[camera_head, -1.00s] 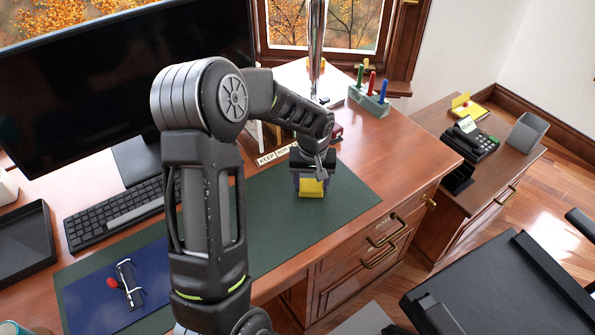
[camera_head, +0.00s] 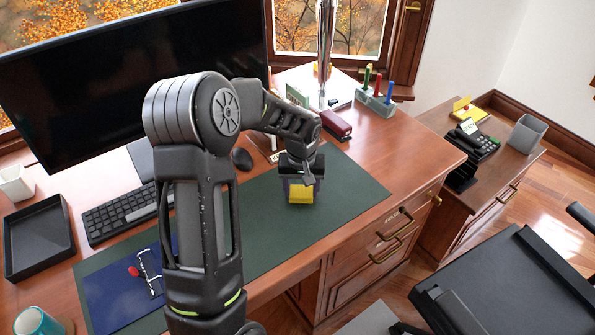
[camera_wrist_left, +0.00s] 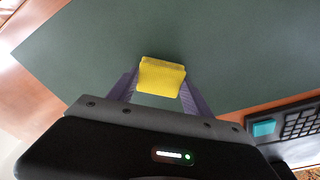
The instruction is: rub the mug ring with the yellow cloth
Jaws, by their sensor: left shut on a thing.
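The yellow cloth (camera_head: 301,194) is a small folded pad, low over or on the dark green desk mat (camera_head: 345,192); I cannot tell whether it touches. My left gripper (camera_head: 299,184) is shut on it, reaching down from above. In the left wrist view the cloth (camera_wrist_left: 161,77) sits between the two purple-grey fingers of the left gripper (camera_wrist_left: 160,88). No mug ring shows on the bare mat in either view; it may be hidden under the cloth, gripper or arm. A teal mug (camera_head: 36,322) stands at the lower left. My right gripper is not in view.
A keyboard (camera_head: 120,212), a black tray (camera_head: 38,238) and a large monitor (camera_head: 130,80) are at the left. A blue folder (camera_head: 125,287) lies on the mat's left part. The mat's right part is clear.

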